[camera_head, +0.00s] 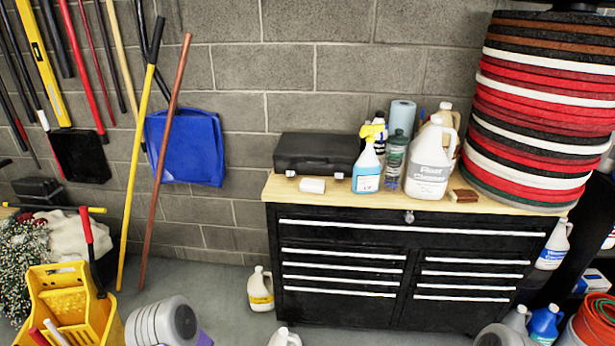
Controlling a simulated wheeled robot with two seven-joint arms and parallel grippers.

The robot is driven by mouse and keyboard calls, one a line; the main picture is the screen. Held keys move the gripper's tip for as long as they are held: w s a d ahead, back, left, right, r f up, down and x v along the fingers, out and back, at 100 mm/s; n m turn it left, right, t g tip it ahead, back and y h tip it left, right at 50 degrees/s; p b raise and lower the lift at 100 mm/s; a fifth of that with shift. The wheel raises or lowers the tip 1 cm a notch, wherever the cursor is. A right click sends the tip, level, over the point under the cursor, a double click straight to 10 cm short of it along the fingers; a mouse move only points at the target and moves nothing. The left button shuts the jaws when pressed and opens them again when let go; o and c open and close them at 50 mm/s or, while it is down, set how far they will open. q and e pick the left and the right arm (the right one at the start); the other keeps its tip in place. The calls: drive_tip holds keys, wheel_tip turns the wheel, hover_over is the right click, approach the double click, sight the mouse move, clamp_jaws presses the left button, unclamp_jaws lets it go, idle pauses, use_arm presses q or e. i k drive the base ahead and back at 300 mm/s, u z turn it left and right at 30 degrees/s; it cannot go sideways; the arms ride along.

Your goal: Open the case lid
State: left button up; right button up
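A black case (317,153) sits at the left end of the wooden top of a black drawer cabinet, against the block wall. Its lid is shut. Two light latches show on its front edge, near its left and right ends. A small white cylinder (312,185) lies just in front of the case. Neither of my grippers shows in the head view.
Right of the case on the wooden top (400,202) stand a blue spray bottle (367,171), a Floor Cleaner jug (430,163) and other bottles. A tall stack of pads (535,120) fills the right end. A yellow mop bucket (65,305) and jugs stand on the floor.

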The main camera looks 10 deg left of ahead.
sight(308, 148)
drive_tip(key=u, duration=0.85)
drive_tip(key=i, duration=1.05)
drive_tip(key=z, duration=0.35)
